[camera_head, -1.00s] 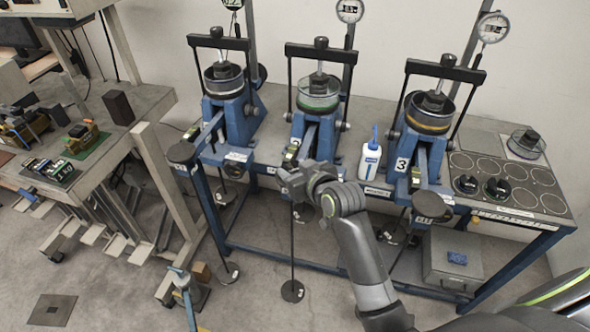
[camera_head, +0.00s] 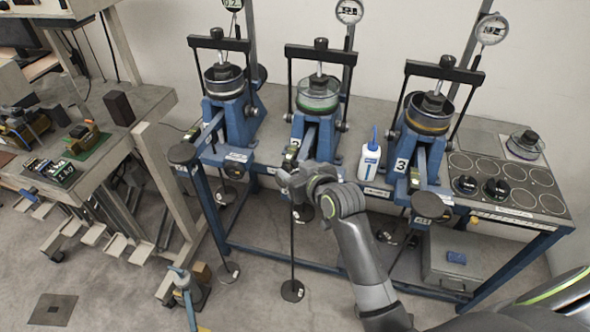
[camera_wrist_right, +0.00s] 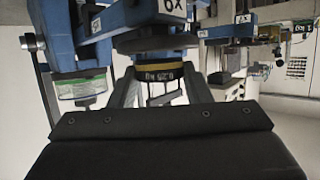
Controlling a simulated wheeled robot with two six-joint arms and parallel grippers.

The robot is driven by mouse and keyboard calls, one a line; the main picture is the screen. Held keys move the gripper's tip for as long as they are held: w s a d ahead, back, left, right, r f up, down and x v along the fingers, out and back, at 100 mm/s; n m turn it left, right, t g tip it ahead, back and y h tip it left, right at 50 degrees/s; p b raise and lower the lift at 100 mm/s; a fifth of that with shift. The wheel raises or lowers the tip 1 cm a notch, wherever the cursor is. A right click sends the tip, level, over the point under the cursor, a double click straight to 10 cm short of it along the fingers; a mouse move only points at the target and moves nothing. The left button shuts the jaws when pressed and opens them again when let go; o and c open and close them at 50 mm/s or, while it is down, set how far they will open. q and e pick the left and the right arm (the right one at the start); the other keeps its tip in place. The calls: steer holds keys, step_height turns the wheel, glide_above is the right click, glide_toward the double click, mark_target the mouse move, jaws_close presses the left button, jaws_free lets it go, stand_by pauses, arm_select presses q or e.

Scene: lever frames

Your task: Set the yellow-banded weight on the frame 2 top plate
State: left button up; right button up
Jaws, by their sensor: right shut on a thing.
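The yellow-banded weight (camera_wrist_right: 158,82) is black and sits between the two fingers of my right gripper (camera_wrist_right: 160,92), which is shut on it. The wrist picture is upside down. A dark round plate (camera_wrist_right: 155,40) lies next to the weight, on its lower side in the room; I cannot tell if they touch. In the head view my right gripper (camera_head: 288,182) is in front of the middle frame, frame 2 (camera_head: 318,110), at its lever end. It hides the weight and the plate there. My left gripper is not in view.
Frame 1 (camera_head: 225,110) stands to the left and frame 3 (camera_head: 428,120) to the right. A white bottle with a blue cap (camera_head: 370,160) stands between frames 2 and 3. A rod with a base (camera_head: 292,290) hangs below.

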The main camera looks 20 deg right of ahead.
steer(key=shift+f, duration=0.3)
stand_by(0.5)
steer(key=o, duration=1)
steer(key=shift+o, duration=0.2)
steer(key=shift+s, duration=0.1)
steer(key=shift+p+v, duration=0.85)
steer(key=shift+v, duration=0.2)
steer(key=p+v, duration=0.3)
steer(key=v, duration=0.1)
steer(key=shift+s+r, duration=0.15)
steer(key=shift+s, duration=0.2)
